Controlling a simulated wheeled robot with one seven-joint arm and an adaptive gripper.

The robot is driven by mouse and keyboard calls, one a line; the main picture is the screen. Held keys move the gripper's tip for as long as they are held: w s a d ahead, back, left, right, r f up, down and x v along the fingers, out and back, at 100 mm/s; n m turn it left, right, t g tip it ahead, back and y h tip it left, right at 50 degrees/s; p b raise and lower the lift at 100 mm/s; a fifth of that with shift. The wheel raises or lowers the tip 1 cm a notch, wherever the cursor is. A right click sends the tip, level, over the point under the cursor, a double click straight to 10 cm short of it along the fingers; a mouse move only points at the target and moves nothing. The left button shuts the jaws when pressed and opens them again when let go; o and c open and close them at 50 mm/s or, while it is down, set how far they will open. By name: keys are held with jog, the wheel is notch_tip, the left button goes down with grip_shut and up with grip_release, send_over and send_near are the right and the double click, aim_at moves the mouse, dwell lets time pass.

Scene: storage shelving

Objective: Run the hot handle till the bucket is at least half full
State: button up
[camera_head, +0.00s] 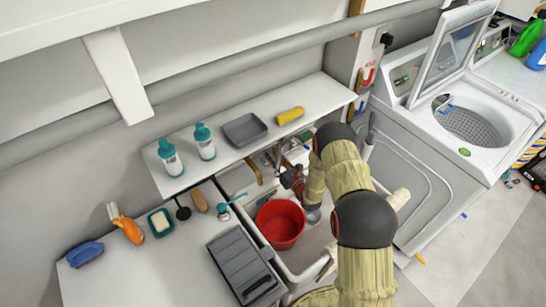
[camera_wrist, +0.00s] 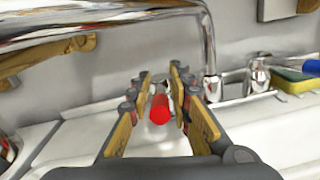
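The red bucket (camera_head: 281,226) stands upright in the sink; I see no water in it, and no stream shows. The red lever of the hot handle (camera_wrist: 160,109) points toward the wrist camera. My gripper (camera_wrist: 161,82) is open, its fingers on either side of the lever with slim gaps visible. In the head view my gripper (camera_head: 292,178) is above the back of the sink, behind the bucket. The chrome faucet (camera_wrist: 209,50) rises right of the lever. A second handle with a blue lever (camera_wrist: 305,68) is further right. The hot handle's base is partly hidden by the fingers.
A sponge (camera_wrist: 293,82) lies by the blue lever. A shelf (camera_head: 190,187) above the sink holds bottles, a grey tray (camera_head: 244,129) and a yellow item (camera_head: 290,116). An open washing machine (camera_head: 470,125) is at right.

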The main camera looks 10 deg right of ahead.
grip_shut()
dwell(0.6)
